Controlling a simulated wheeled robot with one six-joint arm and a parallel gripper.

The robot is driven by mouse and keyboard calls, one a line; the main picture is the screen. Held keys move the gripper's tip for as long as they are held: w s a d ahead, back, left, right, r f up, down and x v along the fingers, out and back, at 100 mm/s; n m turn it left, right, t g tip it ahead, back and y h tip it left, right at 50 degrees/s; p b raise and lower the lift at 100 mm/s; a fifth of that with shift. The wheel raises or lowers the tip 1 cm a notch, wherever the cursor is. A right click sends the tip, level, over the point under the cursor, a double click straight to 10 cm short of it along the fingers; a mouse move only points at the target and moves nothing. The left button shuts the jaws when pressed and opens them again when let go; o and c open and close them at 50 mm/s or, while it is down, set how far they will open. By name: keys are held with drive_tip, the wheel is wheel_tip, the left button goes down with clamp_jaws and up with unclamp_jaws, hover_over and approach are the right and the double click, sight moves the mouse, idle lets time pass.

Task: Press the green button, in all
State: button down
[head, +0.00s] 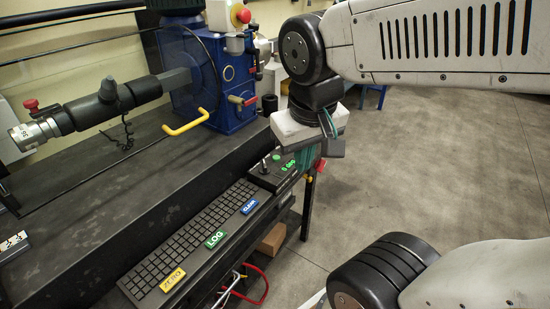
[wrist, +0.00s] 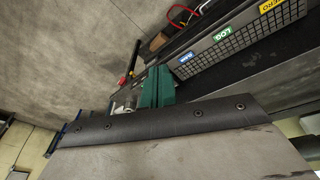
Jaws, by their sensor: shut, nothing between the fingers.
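The green button (head: 215,239), marked LOG, sits on the front edge of the black keyboard (head: 185,240), between a yellow ZERO button (head: 172,281) and a blue CLEAR button (head: 249,206). In the wrist view the green LOG button (wrist: 222,36) shows at the upper right, clear of the fingers. My gripper (head: 307,158) is above the far right end of the bench, beyond the blue button and well apart from the green one. Its teal fingers (wrist: 157,82) are shut and empty in the wrist view. In the head view the gripper body partly hides them.
A black control box (head: 268,178) with a joystick and green display stands beyond the keyboard, close to my gripper. A blue machine (head: 225,110) with a yellow handle (head: 187,124) stands behind. A long black tool (head: 110,103) extends left. Open floor (head: 430,160) lies right.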

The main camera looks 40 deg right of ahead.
drive_tip(key=w+d+f+m+t+h, duration=0.1)
drive_tip(key=w+d+m+t+h, duration=0.15)
drive_tip(key=w+d, duration=0.5)
drive_tip(key=w+d+f+m+t+h, duration=0.1)
drive_tip(key=w+d+f+m, duration=0.3)
drive_tip(key=w, duration=0.7)
drive_tip(key=m+t+y, duration=0.2)
drive_tip(key=t+y, duration=0.2)
hover_over(278, 159)
wheel_tip(278, 159, down, 8)
drive_tip(key=shift+r+n+g, duration=0.2)
drive_tip(key=shift+n+g, duration=0.05)
drive_tip(key=shift+f, duration=4.4)
drive_tip(key=shift+a+f, duration=0.1)
drive_tip(key=shift+f, duration=0.3)
